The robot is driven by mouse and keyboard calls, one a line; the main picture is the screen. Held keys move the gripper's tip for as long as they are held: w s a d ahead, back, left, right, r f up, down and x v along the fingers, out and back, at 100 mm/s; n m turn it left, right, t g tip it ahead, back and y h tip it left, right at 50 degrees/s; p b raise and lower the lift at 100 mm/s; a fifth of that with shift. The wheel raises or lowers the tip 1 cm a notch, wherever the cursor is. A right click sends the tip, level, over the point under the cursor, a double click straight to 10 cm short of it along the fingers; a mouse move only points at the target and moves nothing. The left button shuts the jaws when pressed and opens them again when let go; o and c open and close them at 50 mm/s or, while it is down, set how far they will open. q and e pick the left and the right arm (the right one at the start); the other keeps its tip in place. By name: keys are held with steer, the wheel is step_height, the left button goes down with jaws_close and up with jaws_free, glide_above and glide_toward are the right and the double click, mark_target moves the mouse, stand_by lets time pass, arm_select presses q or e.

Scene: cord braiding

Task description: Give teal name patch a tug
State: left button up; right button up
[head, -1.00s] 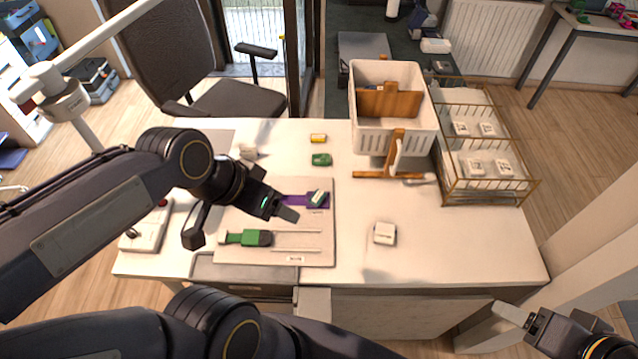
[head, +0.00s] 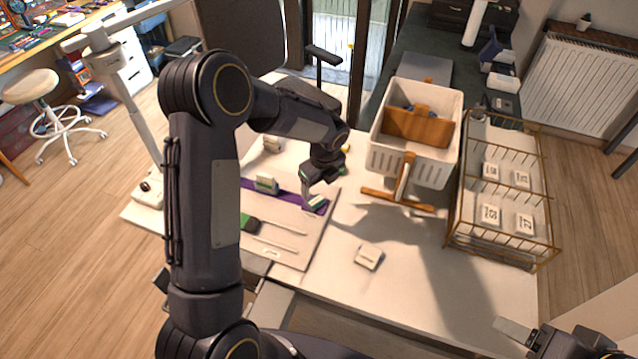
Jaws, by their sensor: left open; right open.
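A small teal-and-white patch (head: 316,202), which looks like the teal name patch, sits at the right end of a purple strap (head: 290,195) on the pale board (head: 285,255). A similar pale-and-green piece (head: 266,183) sits further left along the strap. My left gripper (head: 322,184) is open, pointing down just above the strap's right end, close over the patch. I cannot tell whether it touches the patch. My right gripper (head: 525,332) is open and empty at the bottom right, away from the board.
A white block (head: 369,256) lies right of the board. A white crate (head: 415,165) and a wire rack (head: 500,205) with several labelled pieces stand at the right, by a wooden stand (head: 398,200). My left arm hides the board's left part. The table's front right is clear.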

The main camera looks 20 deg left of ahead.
mark_target(316, 200)
arm_select(q)
steer(key=f+b, duration=0.1)
steer(key=f, duration=0.1)
steer(key=f+b, duration=0.2)
steer(key=f, duration=0.1)
steer(key=a+f+b, duration=0.1)
steer(key=f+b, duration=0.1)
steer(key=shift+w+f, duration=0.15)
steer(key=shift+w, duration=0.1)
steer(key=shift+c, duration=0.3)
steer(key=c, duration=1.3)
